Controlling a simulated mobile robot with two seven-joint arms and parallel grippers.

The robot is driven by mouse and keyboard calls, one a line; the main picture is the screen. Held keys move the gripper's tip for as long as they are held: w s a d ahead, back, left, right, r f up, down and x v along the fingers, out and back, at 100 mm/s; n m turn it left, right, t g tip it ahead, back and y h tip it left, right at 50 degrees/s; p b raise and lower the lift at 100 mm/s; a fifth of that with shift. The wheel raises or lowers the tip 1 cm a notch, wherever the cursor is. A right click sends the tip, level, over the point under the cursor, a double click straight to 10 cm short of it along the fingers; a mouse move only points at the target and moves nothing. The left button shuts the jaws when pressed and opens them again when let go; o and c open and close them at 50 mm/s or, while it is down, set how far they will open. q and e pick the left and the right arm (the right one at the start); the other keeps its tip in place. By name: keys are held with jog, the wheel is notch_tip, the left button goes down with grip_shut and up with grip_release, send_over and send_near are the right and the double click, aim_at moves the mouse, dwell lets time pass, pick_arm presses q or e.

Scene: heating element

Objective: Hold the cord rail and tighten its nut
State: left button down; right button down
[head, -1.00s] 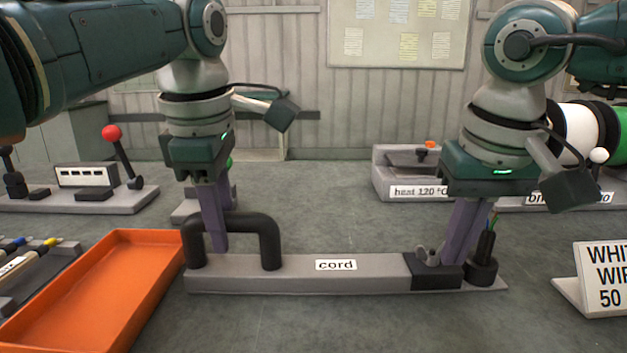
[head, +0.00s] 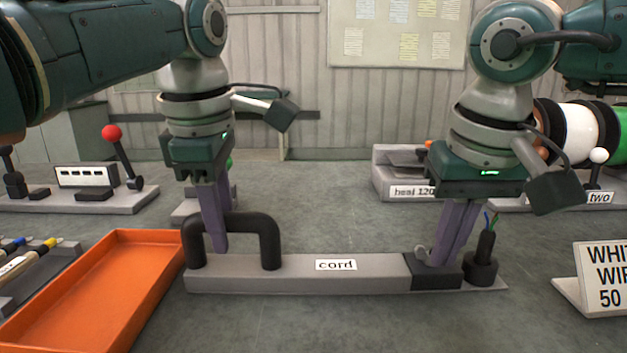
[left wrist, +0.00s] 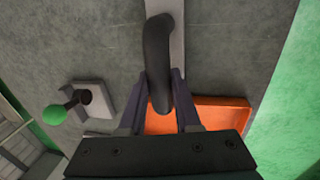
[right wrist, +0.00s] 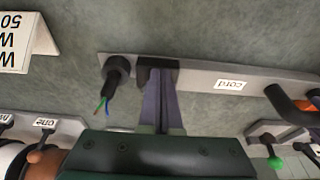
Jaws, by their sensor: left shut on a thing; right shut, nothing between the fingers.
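The cord rail (head: 300,270) is a long grey bar labelled "cord", with a black arched handle (head: 269,240) at its left end. My left gripper (head: 217,243) is shut on the handle, with a finger on each side of it in the left wrist view (left wrist: 160,100). My right gripper (head: 440,255) is shut and empty, fingertips down at this block.
A black cord stub (head: 485,250) with coloured wires stands in a round base just right of the block. An orange tray (head: 120,260) lies left of the rail. A "heat 120" unit (head: 385,178) is behind, and a white sign (head: 603,275) stands at the right.

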jog(key=shift+a, duration=0.4)
jog(key=shift+w+a, duration=0.15)
dwell(0.4)
jog(key=shift+s+a, duration=0.1)
jog(key=shift+s, duration=0.3)
jog(key=w+v, duration=0.1)
jog(key=v, duration=0.5)
jog(key=shift+w, duration=0.25)
jog(key=shift+r, duration=0.1)
pick_arm(q)
jog(key=c, duration=0.5)
grip_release()
